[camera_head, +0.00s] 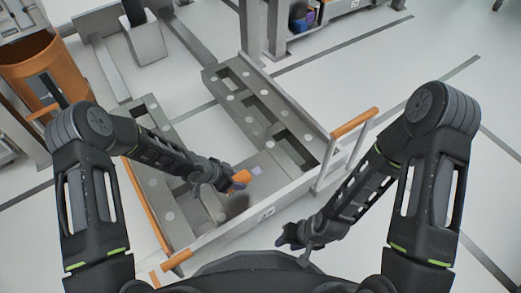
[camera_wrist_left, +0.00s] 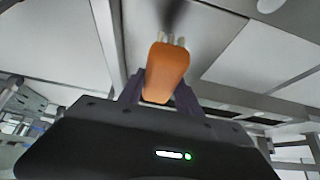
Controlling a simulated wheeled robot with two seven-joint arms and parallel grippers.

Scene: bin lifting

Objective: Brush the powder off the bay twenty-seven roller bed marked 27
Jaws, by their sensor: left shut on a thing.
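My left gripper (camera_head: 228,178) is shut on an orange-handled tool (camera_head: 240,179), held over the grey roller bed (camera_head: 202,240). In the left wrist view the orange handle (camera_wrist_left: 166,72) sits between the fingers, with pale metal prongs and a blurred dark part beyond it. In the head view a small pale lilac piece shows at the tool's tip. A dark grey patch (camera_head: 236,204) lies on the bed below the tool; I cannot tell whether it is powder or shadow. A small plate (camera_head: 267,213) on the bed's front edge is too small to read. My right gripper (camera_head: 291,238) is outside the front edge, holding nothing visible.
An orange bin (camera_head: 45,68) stands at the left. Upright rails with orange bars (camera_head: 355,123) rise at the bed's right end. A grey post (camera_head: 276,30) stands behind the bed. The floor at right is clear.

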